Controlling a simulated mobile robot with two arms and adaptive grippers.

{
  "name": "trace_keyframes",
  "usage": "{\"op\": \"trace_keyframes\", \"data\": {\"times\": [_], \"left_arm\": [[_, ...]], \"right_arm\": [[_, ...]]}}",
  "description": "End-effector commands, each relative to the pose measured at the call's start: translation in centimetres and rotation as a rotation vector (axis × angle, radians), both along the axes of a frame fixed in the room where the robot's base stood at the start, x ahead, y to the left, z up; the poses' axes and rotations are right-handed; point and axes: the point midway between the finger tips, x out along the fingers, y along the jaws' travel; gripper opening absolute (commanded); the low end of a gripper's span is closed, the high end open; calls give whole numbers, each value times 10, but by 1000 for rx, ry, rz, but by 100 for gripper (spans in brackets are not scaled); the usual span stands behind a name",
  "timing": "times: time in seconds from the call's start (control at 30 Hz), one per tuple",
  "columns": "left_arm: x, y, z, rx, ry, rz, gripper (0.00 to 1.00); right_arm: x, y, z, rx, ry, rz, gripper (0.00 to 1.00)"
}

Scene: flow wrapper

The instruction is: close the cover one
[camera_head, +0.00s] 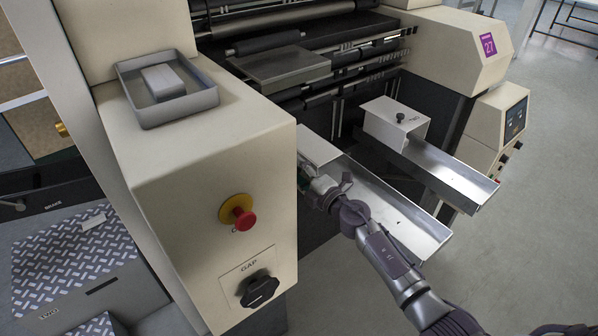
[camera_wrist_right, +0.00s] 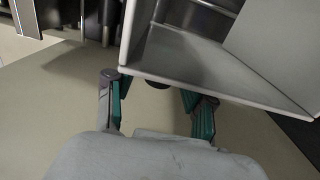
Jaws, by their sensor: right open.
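Two metal channels with box-like covers stick out from the machine, and I see no label telling which is cover one. The nearer cover (camera_head: 318,146) stands at the back end of its open channel (camera_head: 400,222). My right gripper (camera_head: 306,180) is beside the nearer channel's left side, partly hidden. In the right wrist view my right gripper (camera_wrist_right: 157,88) is open and empty, its fingers just below a metal rim (camera_wrist_right: 210,93). A dark round knob (camera_wrist_right: 157,84) shows between them under the rim. My left gripper is not in view.
The cream machine housing (camera_head: 210,160) with a red stop button (camera_head: 243,218) and a black GAP dial (camera_head: 260,290) stands left of my right arm. A grey tray (camera_head: 180,112) sits on top. Open floor (camera_head: 530,250) lies to the right.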

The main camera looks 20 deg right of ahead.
Motion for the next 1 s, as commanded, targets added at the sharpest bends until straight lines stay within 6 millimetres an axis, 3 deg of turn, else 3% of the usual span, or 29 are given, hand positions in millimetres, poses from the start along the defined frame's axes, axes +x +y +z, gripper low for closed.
{"op": "trace_keyframes", "data": {"times": [0.27, 0.5, 0.6, 1.0], "left_arm": [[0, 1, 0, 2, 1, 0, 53], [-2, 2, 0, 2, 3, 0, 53], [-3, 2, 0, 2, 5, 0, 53], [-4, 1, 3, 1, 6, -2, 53]], "right_arm": [[1, 0, 0, -1, 0, 0, 52], [1, 0, 0, 0, 0, -1, 12], [1, 0, 0, 0, 0, -1, 0], [2, -2, 4, 15, 5, -1, 0]]}}
